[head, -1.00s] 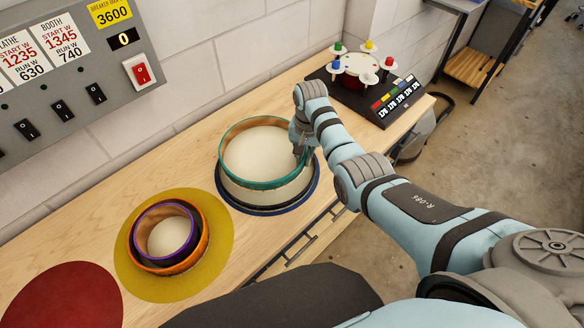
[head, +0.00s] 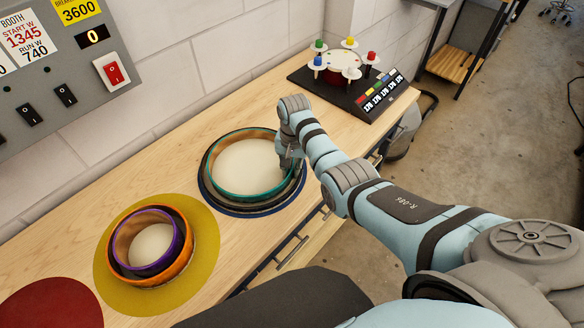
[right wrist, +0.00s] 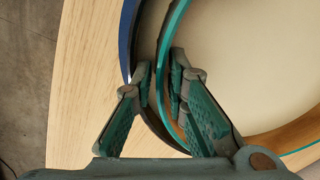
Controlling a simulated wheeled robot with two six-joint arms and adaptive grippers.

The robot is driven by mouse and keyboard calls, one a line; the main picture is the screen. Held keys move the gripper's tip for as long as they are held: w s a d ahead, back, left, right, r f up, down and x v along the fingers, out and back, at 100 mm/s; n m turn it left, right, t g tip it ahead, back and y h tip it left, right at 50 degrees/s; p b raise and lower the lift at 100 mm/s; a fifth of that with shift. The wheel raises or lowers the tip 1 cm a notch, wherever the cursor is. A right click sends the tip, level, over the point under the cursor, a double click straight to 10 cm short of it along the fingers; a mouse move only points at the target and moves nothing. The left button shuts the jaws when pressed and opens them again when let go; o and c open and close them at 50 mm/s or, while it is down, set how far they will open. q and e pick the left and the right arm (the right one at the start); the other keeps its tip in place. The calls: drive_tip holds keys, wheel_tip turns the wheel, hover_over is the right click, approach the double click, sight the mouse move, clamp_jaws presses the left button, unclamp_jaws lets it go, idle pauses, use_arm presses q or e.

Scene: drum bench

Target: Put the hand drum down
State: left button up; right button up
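The teal-rimmed hand drum (head: 250,191) sits with its pale skin facing up, low inside a dark ring (head: 207,178) over a round blue mat (head: 250,214). My right gripper (head: 290,160) is at the drum's right edge. In the right wrist view, its two fingers (right wrist: 161,80) stand apart on either side of the teal rim (right wrist: 166,50), with a gap visible between the rim and the left finger. The fingers look open. The drum's lower wall is hidden by the dark ring. My left gripper is not in view.
A red mat (head: 50,305) lies at bottom left. A switch panel (head: 70,60) is on the wall.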

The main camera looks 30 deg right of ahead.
drive_tip(key=shift+r, duration=0.3)
wheel_tip(320, 180, up, 12)
drive_tip(key=p, duration=0.2)
drive_tip(key=shift+d, duration=0.1)
